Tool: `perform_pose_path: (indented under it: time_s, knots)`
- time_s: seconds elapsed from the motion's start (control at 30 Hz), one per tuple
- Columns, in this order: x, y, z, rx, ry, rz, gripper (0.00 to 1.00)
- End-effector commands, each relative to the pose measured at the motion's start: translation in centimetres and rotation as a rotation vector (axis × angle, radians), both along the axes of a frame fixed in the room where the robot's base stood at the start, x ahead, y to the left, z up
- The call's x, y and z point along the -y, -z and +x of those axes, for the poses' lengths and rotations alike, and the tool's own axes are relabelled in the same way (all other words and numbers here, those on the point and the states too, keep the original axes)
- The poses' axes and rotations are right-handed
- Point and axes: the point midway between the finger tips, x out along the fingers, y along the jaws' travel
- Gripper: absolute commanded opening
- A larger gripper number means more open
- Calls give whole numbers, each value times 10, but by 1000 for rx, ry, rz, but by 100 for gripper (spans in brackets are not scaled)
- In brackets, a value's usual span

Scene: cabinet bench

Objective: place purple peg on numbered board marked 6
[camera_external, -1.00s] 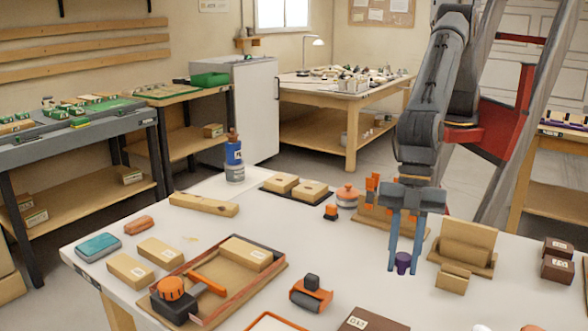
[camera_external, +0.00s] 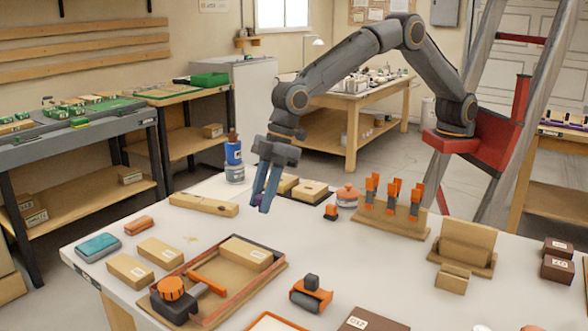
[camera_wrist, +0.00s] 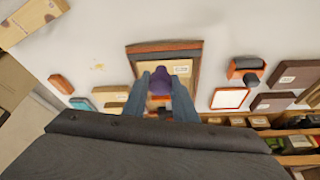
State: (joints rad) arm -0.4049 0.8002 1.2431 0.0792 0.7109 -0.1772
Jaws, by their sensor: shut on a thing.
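My gripper (camera_external: 263,205) is shut on the purple peg (camera_wrist: 161,84) and holds it above the white table, left of the middle. In the wrist view the peg stands between the two blue fingers; in the external view the fingers largely hide it. Several wooden blocks bear small labels, among them one in the red-edged tray (camera_external: 247,252) and two left of it (camera_external: 160,252) (camera_external: 129,270). The labels are too small to read, so I cannot tell which thing is marked 6.
A rack with orange clips (camera_external: 391,213) is to the right. An orange-and-black tool (camera_external: 311,294) lies nearer the front. Bare table shows between gripper and tray.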

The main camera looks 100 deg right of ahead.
Motion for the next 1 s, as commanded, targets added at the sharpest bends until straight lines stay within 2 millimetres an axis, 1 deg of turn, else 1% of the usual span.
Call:
perform_pose_path:
  time_s: [0.03,0.07,0.1,0.17,0.2,0.3,0.4,0.5,0.6,0.67,0.77,0.9,1.0]
  knots:
    - [26,0,14,3,38,0,4]
    - [40,-1,21,3,59,0,4]
    - [58,-2,29,2,87,-1,4]
    - [85,-4,40,2,129,-1,4]
    - [103,-5,46,2,155,-1,4]
    - [145,-7,60,2,216,-1,4]
    - [180,-9,70,2,268,-2,4]
    - [205,-11,75,2,304,-2,4]
    - [220,-12,78,3,326,-3,4]
    - [226,-10,79,2,334,-3,4]
    - [229,3,79,-2,338,-3,4]
    - [228,28,79,0,338,-4,4]
    - [228,42,79,1,338,-3,4]
